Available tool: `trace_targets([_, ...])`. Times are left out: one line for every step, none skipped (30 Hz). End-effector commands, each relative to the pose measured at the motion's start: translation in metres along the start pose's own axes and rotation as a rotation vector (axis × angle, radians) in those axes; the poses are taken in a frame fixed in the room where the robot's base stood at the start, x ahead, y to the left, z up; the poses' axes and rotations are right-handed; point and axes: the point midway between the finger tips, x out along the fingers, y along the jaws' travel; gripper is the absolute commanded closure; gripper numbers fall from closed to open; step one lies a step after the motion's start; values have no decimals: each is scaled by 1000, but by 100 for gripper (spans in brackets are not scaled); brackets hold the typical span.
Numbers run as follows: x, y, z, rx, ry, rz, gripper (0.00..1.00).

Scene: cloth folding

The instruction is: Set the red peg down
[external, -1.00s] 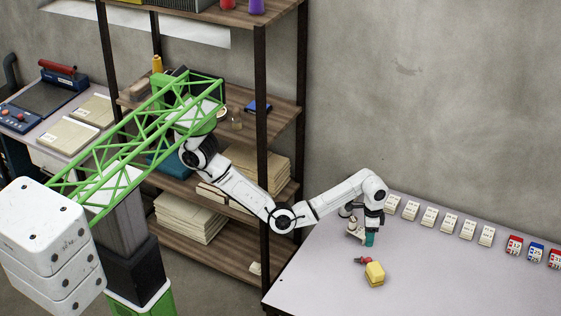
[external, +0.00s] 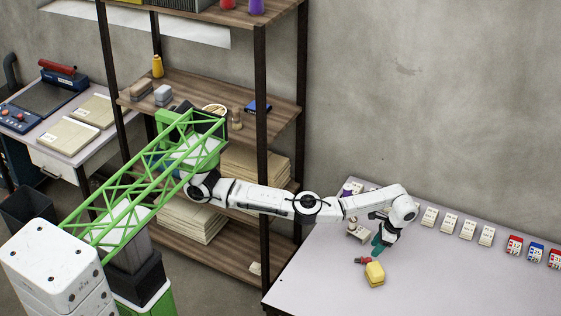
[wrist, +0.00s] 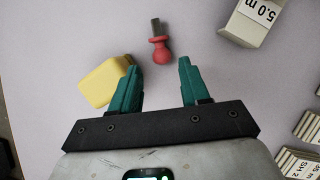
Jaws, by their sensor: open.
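The red peg (wrist: 160,50) lies on the table with its grey tip pointing away from my gripper in the wrist view. It also shows in the external view (external: 363,260), beside the yellow block. My gripper (wrist: 160,85) is open, with its two green fingers apart and nothing between them. The peg is beyond the fingertips, roughly centred between them. In the external view my gripper (external: 380,246) is just above and right of the peg. I cannot tell its exact height over the table.
A yellow block (wrist: 104,80) is close to the left finger. A white box marked 5.0 (wrist: 245,25) stands at upper right. Several small labelled boxes (external: 467,230) line the table's back edge. The front right of the table (external: 450,285) is clear.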

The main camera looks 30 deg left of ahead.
Motion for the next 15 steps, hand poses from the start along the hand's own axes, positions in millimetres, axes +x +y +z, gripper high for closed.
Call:
trace_targets([2, 1, 0, 2, -1, -2, 54])
trace_targets([4, 2, 0, 1, -1, -2, 54])
trace_targets([8, 2, 0, 1, -1, -3, 54])
trace_targets([10, 2, 0, 1, 0, -2, 54])
trace_targets([12, 2, 0, 1, 0, -1, 54])
trace_targets([15, 2, 0, 0, 1, -1, 54])
trace_targets([17, 2, 0, 1, 0, -2, 54])
trace_targets([19, 1, 0, 1, 0, -2, 54])
trace_targets([21, 1, 0, 0, -1, -3, 54])
trace_targets([22, 0, 0, 0, -1, -3, 54])
trace_targets([23, 0, 0, 0, -1, -3, 54])
trace_targets([25, 0, 0, 0, -1, -3, 54])
trace_targets([27, 1, 0, 0, -1, -2, 54])
trace_targets([30, 1, 0, 1, -2, -2, 54])
trace_targets([34, 1, 0, 1, -1, -1, 54])
